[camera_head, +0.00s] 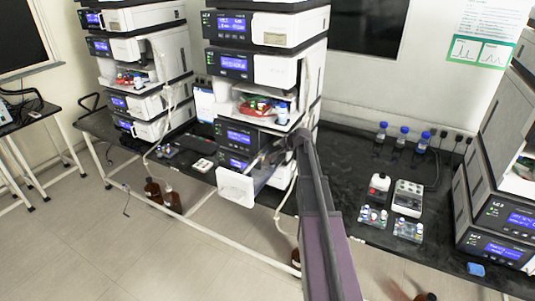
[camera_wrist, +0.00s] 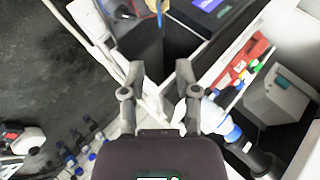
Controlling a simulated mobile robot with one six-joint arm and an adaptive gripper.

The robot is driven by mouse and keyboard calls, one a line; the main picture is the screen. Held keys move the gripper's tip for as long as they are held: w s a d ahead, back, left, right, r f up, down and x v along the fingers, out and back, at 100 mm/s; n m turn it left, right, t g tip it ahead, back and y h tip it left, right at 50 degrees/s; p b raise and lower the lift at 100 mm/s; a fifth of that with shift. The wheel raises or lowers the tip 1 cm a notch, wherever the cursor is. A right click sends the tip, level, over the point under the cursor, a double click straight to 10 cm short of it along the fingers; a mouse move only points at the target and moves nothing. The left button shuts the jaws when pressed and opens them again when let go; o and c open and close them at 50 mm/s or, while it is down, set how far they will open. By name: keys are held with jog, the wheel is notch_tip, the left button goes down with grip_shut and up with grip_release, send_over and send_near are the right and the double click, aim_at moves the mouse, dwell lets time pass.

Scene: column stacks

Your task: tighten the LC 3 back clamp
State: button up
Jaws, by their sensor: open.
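My gripper (camera_head: 274,156) reaches in at the right side of the middle instrument stack (camera_head: 268,70), near its lower modules. In the wrist view my gripper (camera_wrist: 157,88) is open, with nothing between its two dark fingers. A dark open compartment (camera_wrist: 180,42) with a pale rim lies just beyond the fingertips. A thin blue and orange piece (camera_wrist: 159,14) shows above it. I cannot make out a back clamp for certain in either view. My arm hides part of the middle stack's lower right side in the head view.
A lower module's white drawer front (camera_head: 236,187) sticks out from the middle stack. Pale tubing (camera_wrist: 95,35) runs left of the fingers. A shelf with a red tray (camera_wrist: 243,62) lies to the right. Blue-capped bottles (camera_head: 403,136) and vial racks (camera_head: 408,229) stand on the dark bench (camera_head: 345,160).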

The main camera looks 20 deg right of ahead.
aim_at(262, 155)
jog(key=shift+b+x, duration=4.4)
jog(key=shift+x, duration=2.35)
jog(key=shift+d, duration=0.1)
jog(key=shift+c, duration=0.2)
grip_shut()
